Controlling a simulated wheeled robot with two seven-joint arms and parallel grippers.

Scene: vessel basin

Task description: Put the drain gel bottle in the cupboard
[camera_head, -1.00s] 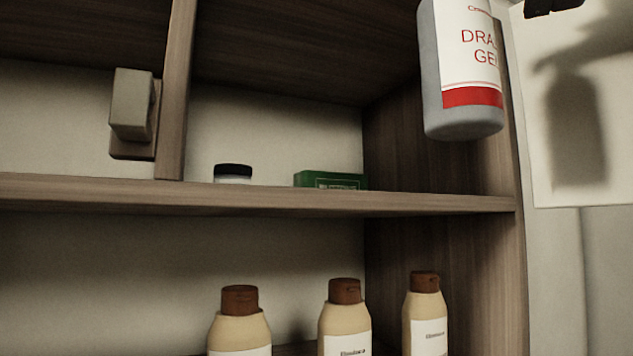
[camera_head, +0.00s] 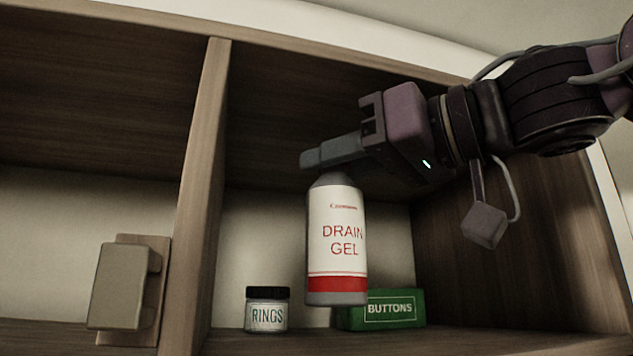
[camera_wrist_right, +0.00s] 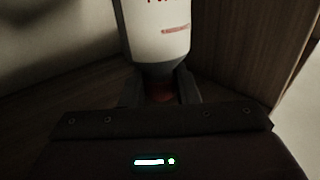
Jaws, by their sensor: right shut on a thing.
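The drain gel bottle (camera_head: 337,240), grey with a white and red label, hangs upright from my right gripper (camera_head: 330,152) in the head view. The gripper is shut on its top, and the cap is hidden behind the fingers. The bottle is in front of the upper right compartment of the cupboard (camera_head: 213,150), partly covering the green box; I cannot tell how deep in it is. Its base shows above the shelf line. The bottle (camera_wrist_right: 157,35) also shows in the right wrist view, its neck between the fingers (camera_wrist_right: 160,88). My left gripper is not in view.
A small jar labelled RINGS (camera_head: 267,310) and a green BUTTONS box (camera_head: 390,309) stand on the compartment's shelf. The shelf right of the box is clear. A wooden divider bounds the left side, with a block-shaped fixture (camera_head: 124,288) beyond it.

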